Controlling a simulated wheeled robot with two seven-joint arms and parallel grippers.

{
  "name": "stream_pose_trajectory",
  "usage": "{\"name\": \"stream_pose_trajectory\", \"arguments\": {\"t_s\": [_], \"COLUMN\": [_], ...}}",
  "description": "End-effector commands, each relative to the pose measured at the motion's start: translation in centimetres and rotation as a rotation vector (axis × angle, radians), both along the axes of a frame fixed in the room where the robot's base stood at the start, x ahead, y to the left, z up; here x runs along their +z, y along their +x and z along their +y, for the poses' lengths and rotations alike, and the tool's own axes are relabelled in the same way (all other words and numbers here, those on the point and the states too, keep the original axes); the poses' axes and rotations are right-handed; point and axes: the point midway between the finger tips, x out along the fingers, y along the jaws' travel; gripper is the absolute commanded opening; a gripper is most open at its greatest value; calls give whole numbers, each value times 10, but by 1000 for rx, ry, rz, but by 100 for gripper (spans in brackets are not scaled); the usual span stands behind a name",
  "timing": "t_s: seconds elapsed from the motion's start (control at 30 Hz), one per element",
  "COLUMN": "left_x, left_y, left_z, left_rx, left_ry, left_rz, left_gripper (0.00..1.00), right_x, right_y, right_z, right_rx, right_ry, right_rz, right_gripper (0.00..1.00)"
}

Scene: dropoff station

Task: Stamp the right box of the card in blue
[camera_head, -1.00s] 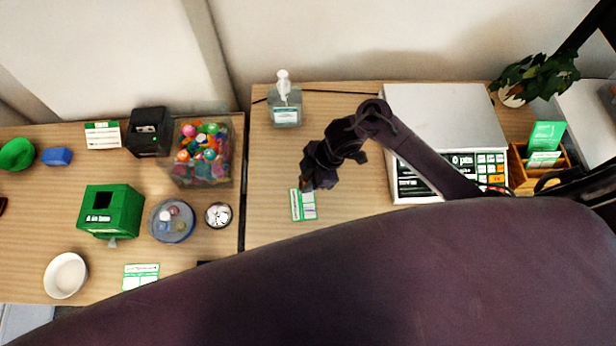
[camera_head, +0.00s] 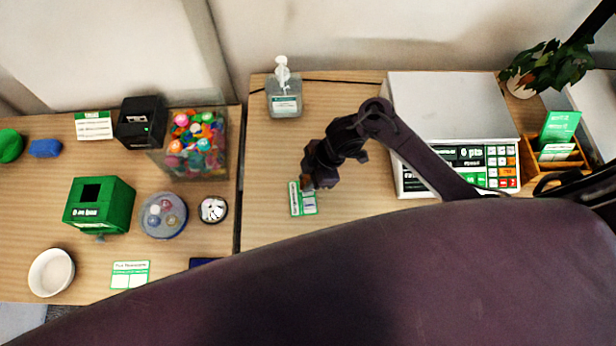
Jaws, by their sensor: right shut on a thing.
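A small green-and-white card (camera_head: 303,205) lies on the right-hand table, left of the scale. My right gripper (camera_head: 308,180) points down at the card's upper right part and covers some of it. It is shut on a small brownish thing (camera_head: 307,184), probably a stamp, mostly hidden by the fingers. I cannot tell whether this thing touches the card or what colour its ink is. Another green-and-white card with two white boxes (camera_head: 130,281) lies on the left table. A dark blue flat thing (camera_head: 203,263) shows partly beside my arm. My left gripper is not in view.
A scale (camera_head: 445,110) stands right of my gripper, a pump bottle (camera_head: 284,103) behind. The left table holds a green box (camera_head: 112,207), a bin of colourful balls (camera_head: 195,150), a round tray (camera_head: 150,224) and a white bowl (camera_head: 42,283). Table around the near card is clear.

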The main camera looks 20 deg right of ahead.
Motion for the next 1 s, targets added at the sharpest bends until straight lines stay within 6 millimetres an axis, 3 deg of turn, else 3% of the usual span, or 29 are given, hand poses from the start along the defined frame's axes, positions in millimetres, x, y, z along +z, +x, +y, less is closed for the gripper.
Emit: {"name": "stream_pose_trajectory", "arguments": {"t_s": [1.0], "left_x": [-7], "left_y": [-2], "left_z": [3], "left_rx": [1], "left_ry": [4], "left_rz": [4], "left_gripper": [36], "right_x": [-9], "right_y": [0], "right_z": [0], "right_rx": [0], "right_ry": [0], "right_rz": [0], "right_gripper": [8]}}
